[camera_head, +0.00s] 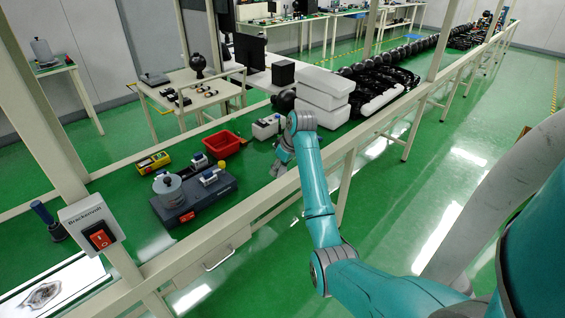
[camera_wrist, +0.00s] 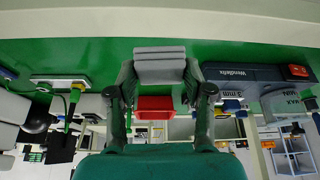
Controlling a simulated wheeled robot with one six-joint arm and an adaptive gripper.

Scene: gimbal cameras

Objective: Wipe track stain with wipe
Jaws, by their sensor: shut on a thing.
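My gripper (camera_wrist: 160,78) is shut on a grey folded wipe (camera_wrist: 160,62), which sits between the two fingers in the wrist view. In the head view my gripper (camera_head: 281,162) hangs over the green bench at the middle, and the wipe cannot be made out there. A dark, blotchy stain (camera_head: 43,294) lies on a white track panel (camera_head: 72,277) at the lower left of the head view. My gripper is well to the right of the stain and apart from it. The stain does not show in the wrist view.
A red bin (camera_head: 222,144), a dark case (camera_head: 192,198) with a clear jar (camera_head: 167,184), and a yellow meter (camera_head: 153,161) stand on the bench. A post with a red switch box (camera_head: 97,235) rises near the stain. White boxes (camera_head: 322,95) stand behind my arm. A rail runs along the bench front.

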